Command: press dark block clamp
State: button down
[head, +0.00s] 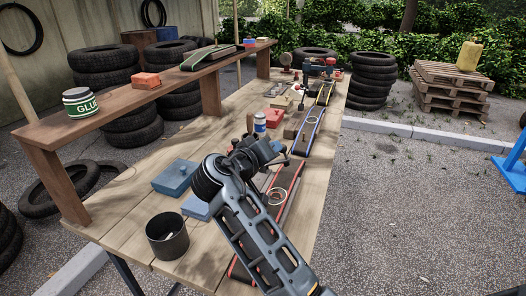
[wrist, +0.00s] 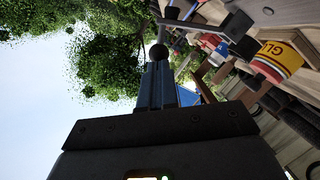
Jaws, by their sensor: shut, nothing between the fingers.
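In the wrist view my shut fingers (wrist: 158,78) point up the picture. A round black knob (wrist: 158,52) shows right at the fingertips there; I cannot tell whether it touches them. The block's clamp cannot be made out clearly in the head view; my arm and gripper cover part of that area.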

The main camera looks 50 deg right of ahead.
jog(key=s+f+m+b, duration=0.1)
jog(key=s+d+m+t+b, duration=0.1)
jog(key=shift+s+f+m+y, duration=0.15)
jog(key=shift+f+m+y, duration=0.25)
jog(key=shift+s+f+b, duration=0.2)
jog(key=shift+s+b, duration=0.05)
jog(key=shift+b, duration=0.1)
jog(key=shift+s+d+f, duration=0.1)
dwell(0.4)
